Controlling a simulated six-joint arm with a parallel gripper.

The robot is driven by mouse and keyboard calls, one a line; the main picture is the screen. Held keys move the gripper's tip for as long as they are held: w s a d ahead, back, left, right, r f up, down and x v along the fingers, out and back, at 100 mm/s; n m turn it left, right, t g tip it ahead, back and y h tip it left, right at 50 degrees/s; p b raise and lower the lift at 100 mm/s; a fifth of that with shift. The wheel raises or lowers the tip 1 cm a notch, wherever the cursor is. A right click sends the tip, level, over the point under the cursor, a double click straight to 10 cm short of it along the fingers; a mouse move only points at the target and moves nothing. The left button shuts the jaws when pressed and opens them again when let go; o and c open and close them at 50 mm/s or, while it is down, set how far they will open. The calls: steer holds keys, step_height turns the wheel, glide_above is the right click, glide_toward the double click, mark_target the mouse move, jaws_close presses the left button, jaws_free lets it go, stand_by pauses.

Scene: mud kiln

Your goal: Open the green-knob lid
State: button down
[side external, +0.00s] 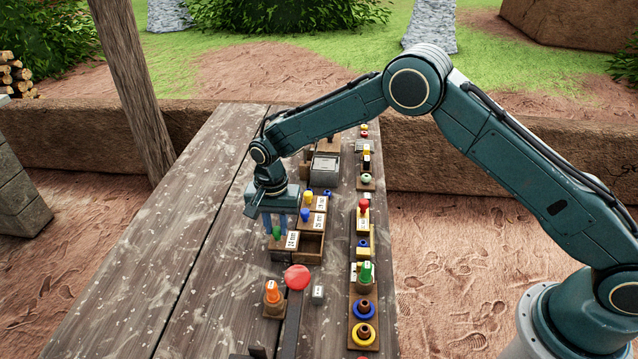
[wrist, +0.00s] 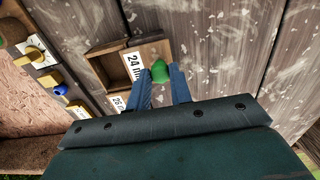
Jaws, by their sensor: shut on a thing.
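The green knob (side external: 276,233) stands on a small wooden lid labelled 24 mm (side external: 292,240). My gripper (side external: 277,226) points down and is shut on the green knob. In the wrist view the green knob (wrist: 160,71) sits between my two blue fingers (wrist: 163,82). An open, empty-looking wooden compartment (side external: 311,246) lies beside the lid, to its right in the side view; it also shows in the wrist view (wrist: 114,66). The lid lies to one side of this opening. Its far edge is partly hidden by my gripper.
Close behind are lids with a blue knob (side external: 305,215) and a yellow knob (side external: 309,198). A row of coloured pieces (side external: 365,270) runs along the right. The table left of my gripper is clear.

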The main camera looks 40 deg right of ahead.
mark_target(273, 228)
steer(key=shift+w+a, duration=0.2)
steer(key=shift+w, duration=0.1)
steer(key=c, duration=1.3)
jaws_free()
steer(key=shift+o, duration=0.2)
steer(key=shift+r, duration=0.1)
step_height(273, 228, up, 14)
